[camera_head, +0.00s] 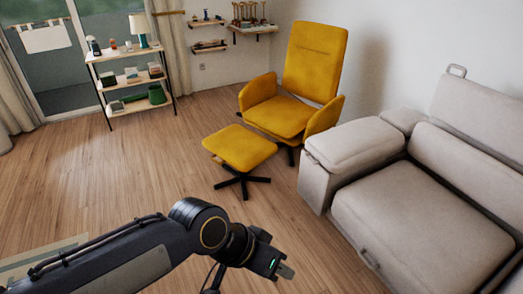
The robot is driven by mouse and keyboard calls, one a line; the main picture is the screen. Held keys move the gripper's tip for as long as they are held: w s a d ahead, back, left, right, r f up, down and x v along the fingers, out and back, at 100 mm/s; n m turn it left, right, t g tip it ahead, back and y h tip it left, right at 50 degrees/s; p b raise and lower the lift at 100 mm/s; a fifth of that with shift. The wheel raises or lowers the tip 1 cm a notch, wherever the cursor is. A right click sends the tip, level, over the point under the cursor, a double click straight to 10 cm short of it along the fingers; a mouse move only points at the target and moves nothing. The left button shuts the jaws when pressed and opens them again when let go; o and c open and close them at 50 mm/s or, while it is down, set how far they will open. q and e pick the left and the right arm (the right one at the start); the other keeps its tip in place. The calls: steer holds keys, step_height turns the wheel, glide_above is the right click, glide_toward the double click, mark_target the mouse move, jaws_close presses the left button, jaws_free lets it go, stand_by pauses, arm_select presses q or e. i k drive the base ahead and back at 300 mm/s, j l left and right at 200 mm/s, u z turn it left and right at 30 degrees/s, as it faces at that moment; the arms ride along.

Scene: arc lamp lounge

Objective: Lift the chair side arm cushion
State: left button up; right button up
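A beige sofa chair (420,225) stands at the right, cut off by the picture's edge. Its side arm has a padded cushion (355,147) on top, facing my side of the room. The cushion lies flat on the arm, and nothing touches it. My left gripper (286,271) is at the bottom centre, in front and to the left of the sofa chair, well apart from the cushion. Only a short grey fingertip shows, so its opening cannot be made out. My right gripper is not in view.
A yellow armchair (285,112) and matching footstool (240,148) stand beyond, left of the sofa. A shelf unit (130,82) with several items is at the back left. Wooden floor (120,185) is clear in the middle and left. A pale rug (45,257) edge shows at lower left.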

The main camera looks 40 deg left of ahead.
mark_target(341, 149)
steer(key=u, duration=1)
steer(key=i+u, duration=0.1)
steer(key=i, duration=0.35)
steer(key=i+l+u, duration=0.15)
steer(key=i, duration=0.35)
steer(key=i+l+u, duration=0.1)
steer(key=i, duration=0.35)
steer(key=i+l+u, duration=0.15)
steer(key=i, duration=0.3)
steer(key=i+l+u, duration=0.1)
steer(key=i+l, duration=0.2)
steer(key=i, duration=0.15)
